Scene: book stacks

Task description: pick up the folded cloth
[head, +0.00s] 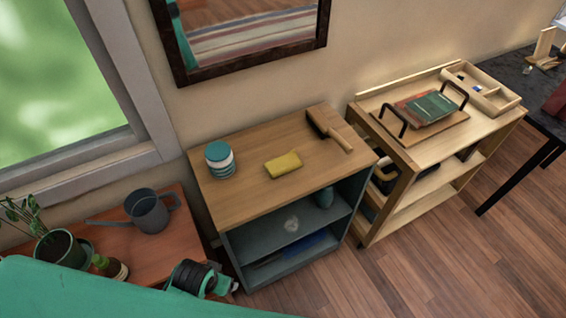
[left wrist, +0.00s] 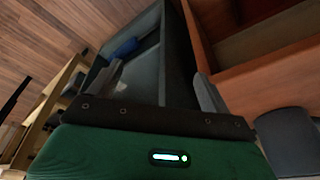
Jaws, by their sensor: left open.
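The folded cloth (head: 284,164) is a small yellow bundle lying on the wooden top of a low grey cabinet (head: 240,200), near the middle. The cloth does not show in the left wrist view. My left gripper (left wrist: 158,75) is open, with its two fingers apart and nothing seen between them. It points at the cabinet's open shelf side. In the head view, black and green parts of my left arm's end (head: 195,278) are low in front of the cabinet's left side, below and apart from the cloth. My right gripper is not in view.
A striped jar (head: 220,160) stands left of the cloth and a wooden-handled brush (head: 330,128) lies right of it. A watering can (head: 148,211) and potted plant (head: 62,248) stand on the reddish table. A trolley (head: 400,160) is at right. The cabinet top's front is clear.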

